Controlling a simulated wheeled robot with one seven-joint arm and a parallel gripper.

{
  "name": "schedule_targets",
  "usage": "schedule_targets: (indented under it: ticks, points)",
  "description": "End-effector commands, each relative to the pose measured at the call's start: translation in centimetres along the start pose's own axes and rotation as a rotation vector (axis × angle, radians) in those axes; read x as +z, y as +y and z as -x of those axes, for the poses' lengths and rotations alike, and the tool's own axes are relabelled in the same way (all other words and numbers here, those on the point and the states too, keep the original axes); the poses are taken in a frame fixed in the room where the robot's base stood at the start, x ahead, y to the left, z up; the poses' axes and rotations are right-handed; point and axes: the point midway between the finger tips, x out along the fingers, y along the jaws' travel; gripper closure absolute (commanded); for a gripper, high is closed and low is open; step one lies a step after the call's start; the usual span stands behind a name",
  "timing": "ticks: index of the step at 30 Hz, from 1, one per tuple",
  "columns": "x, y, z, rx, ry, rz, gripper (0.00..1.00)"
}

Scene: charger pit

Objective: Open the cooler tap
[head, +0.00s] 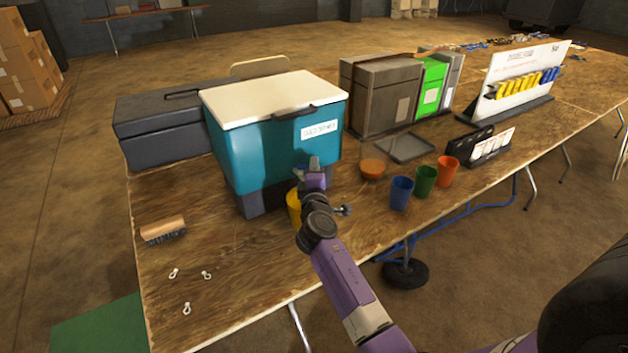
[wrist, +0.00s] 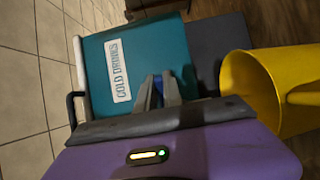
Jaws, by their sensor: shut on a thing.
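The teal cooler (head: 235,150) with a white lid stands on a dark base on the wooden table, its label facing front. It also shows turned sideways in the wrist view (wrist: 175,50), with the words "COLD DRINKS". My gripper (head: 314,163) is at the lower part of the cooler's front. In the wrist view my gripper's fingers (wrist: 160,88) are closed around a small blue piece, the cooler tap (wrist: 159,83). The fingers hide most of the tap, so its lever angle cannot be told.
A yellow cup (head: 293,208) stands just below my gripper, large in the wrist view (wrist: 240,75). Blue (head: 401,193), green (head: 425,182) and orange (head: 447,171) cups stand right of my arm. A brush (head: 163,228) and small white hooks lie at the left, with bare tabletop around them.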

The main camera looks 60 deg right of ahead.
Motion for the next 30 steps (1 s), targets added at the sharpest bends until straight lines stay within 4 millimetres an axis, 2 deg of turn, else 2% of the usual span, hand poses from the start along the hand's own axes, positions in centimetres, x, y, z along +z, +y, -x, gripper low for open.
schedule_targets:
  ticks: [1,21,30]
  points:
    - [-0.4,-0.7,0.1,0.006,-0.034,-0.001,1.00]
    - [-1.0,-0.4,2.2,0.000,-0.627,-0.002,1.00]
    - [-1.3,-0.3,2.8,-0.002,-0.804,-0.001,1.00]
